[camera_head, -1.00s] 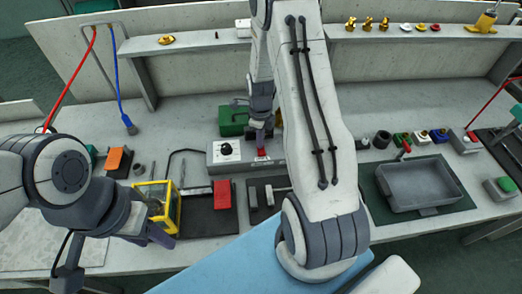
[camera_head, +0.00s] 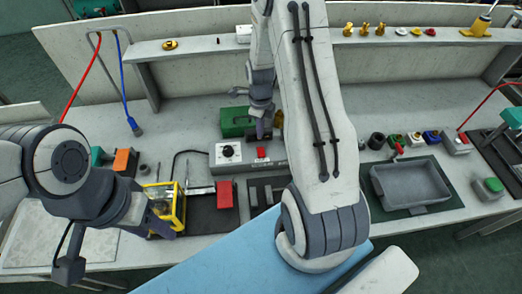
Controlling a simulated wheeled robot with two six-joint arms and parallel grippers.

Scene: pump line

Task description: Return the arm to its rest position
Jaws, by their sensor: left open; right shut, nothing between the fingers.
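My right arm reaches across the middle of the bench in the head view. Its gripper (camera_head: 262,128) is shut and empty, just behind and above the red button (camera_head: 262,152) on the grey control box (camera_head: 275,163), apart from the button. My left gripper (camera_head: 158,222) is open at the lower left, by the near side of a yellow-framed clear box (camera_head: 178,205). Its fingers are partly hidden by the wrist, and I cannot tell whether they touch the frame.
A green box (camera_head: 235,122) stands behind the control box. A red block (camera_head: 224,194) sits on a dark mat. A grey tray (camera_head: 412,184) lies at the right. Small parts stand on the rear shelf (camera_head: 205,44). A blue hose (camera_head: 121,80) hangs at the left.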

